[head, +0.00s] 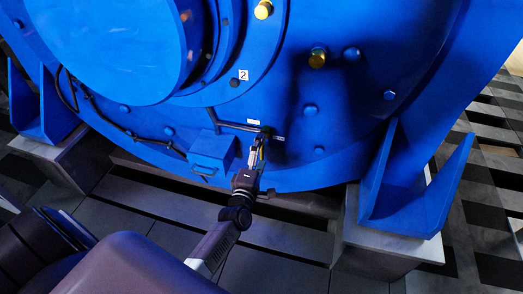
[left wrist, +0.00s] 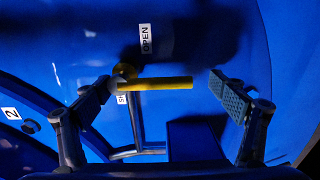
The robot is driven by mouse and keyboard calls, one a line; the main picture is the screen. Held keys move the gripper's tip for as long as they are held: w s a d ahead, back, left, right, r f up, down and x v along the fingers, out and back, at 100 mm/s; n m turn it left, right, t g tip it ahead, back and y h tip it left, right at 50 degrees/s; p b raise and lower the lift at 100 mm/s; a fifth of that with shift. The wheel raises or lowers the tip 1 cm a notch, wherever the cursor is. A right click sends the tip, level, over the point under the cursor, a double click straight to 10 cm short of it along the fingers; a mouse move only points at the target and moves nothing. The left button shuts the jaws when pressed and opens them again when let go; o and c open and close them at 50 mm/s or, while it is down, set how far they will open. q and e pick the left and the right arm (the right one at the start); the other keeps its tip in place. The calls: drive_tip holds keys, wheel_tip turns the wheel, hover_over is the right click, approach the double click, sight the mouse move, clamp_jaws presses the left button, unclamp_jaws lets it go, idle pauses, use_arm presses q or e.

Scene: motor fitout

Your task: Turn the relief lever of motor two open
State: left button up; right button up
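The relief lever is a yellow bar (left wrist: 160,84) on the blue motor (head: 350,110), which bears a number 2 plate (head: 243,75). In the left wrist view the bar lies level, pointing right from a round pivot (left wrist: 124,72). An OPEN label (left wrist: 145,38) is above the bar; a partly hidden label starting "SH" (left wrist: 122,99) is below the pivot. My left gripper (head: 257,153) is at the lever, low on the motor face. Its fingers (left wrist: 163,88) are spread, one near the pivot and one beyond the bar's free end. My right gripper is not in view.
A blue box (head: 211,152) juts out just left of my left gripper, with a dark pipe (head: 238,126) above it. Blue support brackets (head: 413,190) stand on grey blocks at both sides. Brass fittings (head: 317,58) stick out higher up.

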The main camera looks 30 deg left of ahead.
use_arm(q)
drive_tip(key=shift+d+r, duration=0.15)
drive_tip(key=v, duration=1.2)
